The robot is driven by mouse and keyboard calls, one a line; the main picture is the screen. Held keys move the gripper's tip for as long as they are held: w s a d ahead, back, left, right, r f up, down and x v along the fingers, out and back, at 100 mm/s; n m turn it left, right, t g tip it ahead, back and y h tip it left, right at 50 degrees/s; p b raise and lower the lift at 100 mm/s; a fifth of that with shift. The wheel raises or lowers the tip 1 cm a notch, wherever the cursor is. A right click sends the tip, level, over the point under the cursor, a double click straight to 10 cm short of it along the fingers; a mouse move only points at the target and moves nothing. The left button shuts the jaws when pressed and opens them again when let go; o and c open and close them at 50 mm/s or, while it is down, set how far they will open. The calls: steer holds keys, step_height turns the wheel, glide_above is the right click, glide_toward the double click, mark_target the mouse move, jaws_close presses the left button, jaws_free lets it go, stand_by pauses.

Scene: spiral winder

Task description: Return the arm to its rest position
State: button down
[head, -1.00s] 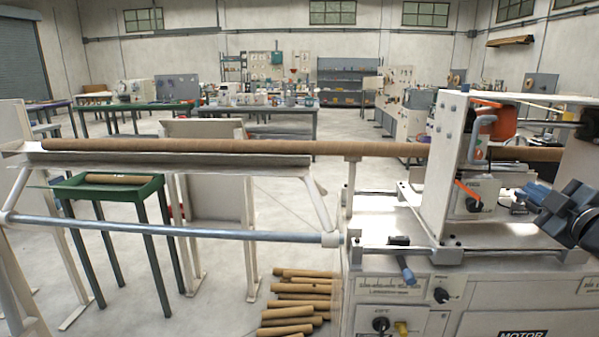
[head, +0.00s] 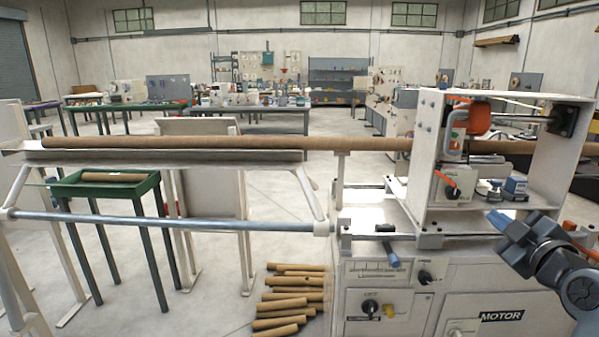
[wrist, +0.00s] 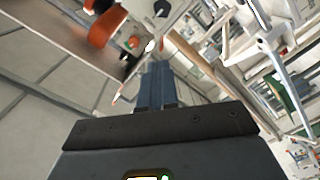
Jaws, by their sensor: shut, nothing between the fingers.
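My gripper (head: 497,218) is at the right of the head view, in front of the winder's cabinet. Its blue fingers point up and to the left, and the dark wrist reaches down toward the lower right corner. In the wrist view the blue fingers (wrist: 155,82) lie together with nothing between them, and the floor and tilted machine parts show beyond. The gripper holds nothing and appears clear of the winder.
The winder (head: 430,150) stands close behind the arm, with an orange part (head: 476,119) inside its frame. A long brown tube (head: 220,142) runs leftward from it. Several cardboard tubes (head: 290,300) lie on the floor. A green table (head: 105,187) stands at left.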

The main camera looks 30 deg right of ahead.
steer(key=s+a+f+m+y, duration=0.2)
steer(key=s+a+f, duration=0.2)
steer(key=a+f, duration=0.5)
steer(key=s+a+f+m+y, duration=0.1)
steer(key=s+a+f, duration=0.3)
steer(key=a, duration=0.9)
steer(key=s+a+m+y, duration=0.1)
steer(key=s+a+y, duration=0.4)
steer(key=s+a, duration=0.9)
steer(key=s, duration=0.4)
steer(key=shift+s+a+r+y, duration=0.2)
steer(key=shift+a+y, duration=0.05)
steer(key=shift+y, duration=0.15)
